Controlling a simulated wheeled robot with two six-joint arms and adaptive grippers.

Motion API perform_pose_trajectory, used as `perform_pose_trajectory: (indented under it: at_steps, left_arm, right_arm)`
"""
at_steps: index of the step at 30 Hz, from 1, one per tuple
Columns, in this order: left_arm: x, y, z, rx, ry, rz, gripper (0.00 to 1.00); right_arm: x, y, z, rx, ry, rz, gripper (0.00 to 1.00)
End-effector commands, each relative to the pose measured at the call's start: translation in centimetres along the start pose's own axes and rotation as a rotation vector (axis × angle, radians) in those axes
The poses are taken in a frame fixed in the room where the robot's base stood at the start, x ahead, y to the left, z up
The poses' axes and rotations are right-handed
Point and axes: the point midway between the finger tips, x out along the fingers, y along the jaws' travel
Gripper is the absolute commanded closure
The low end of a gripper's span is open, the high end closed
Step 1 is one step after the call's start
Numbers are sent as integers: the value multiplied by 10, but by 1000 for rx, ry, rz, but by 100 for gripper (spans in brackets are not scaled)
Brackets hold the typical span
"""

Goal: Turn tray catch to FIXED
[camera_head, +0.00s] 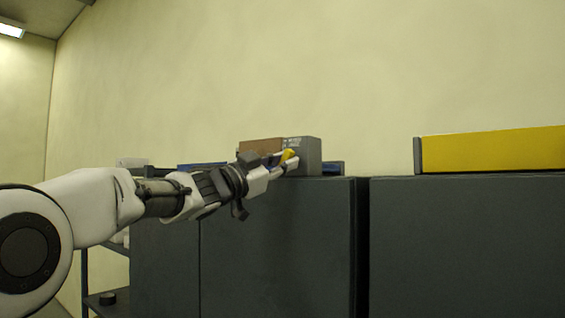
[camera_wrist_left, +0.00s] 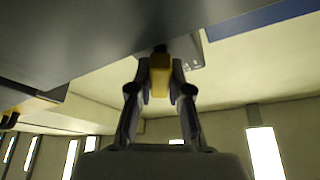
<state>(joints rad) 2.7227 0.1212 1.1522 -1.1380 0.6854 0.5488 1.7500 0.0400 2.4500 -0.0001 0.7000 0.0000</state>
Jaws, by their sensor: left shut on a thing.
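The tray catch shows as a small yellow handle (camera_head: 288,154) at the front of a grey box (camera_head: 311,155) with a brown part and small lettering too fine to read. My left gripper (camera_head: 291,162) reaches the handle from the left and is shut on it. In the left wrist view the yellow handle (camera_wrist_left: 160,75) sits between the two fingers, with a dark end at its far side. A grey plate (camera_wrist_left: 188,50) with faint marks is just behind it. The handle's exact setting cannot be read. My right gripper is not in view.
Dark cabinets (camera_head: 280,245) stand below the box, with a narrow gap beside a second cabinet (camera_head: 465,245). A long yellow bar (camera_head: 490,150) with a grey end lies on the right one. Blue parts (camera_head: 334,168) flank the box. The wall above is bare.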

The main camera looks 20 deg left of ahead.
Motion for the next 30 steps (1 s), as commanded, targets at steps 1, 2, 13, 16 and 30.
perform_pose_trajectory:
  at_steps: [1, 2, 13, 16, 30]
  left_arm:
    - [0, -3, -3, 32, 5, 8, 100]
    - [0, -3, -4, 53, 6, 16, 100]
    - [0, -4, -5, 370, 5, 144, 100]
    - [0, -4, -4, 456, 5, 180, 100]
    - [0, -4, -5, 823, 3, 330, 100]
  right_arm:
    - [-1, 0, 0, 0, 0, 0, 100]
    - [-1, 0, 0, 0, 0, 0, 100]
    - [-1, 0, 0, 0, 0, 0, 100]
    - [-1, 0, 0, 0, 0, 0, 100]
    - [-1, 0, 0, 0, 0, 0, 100]
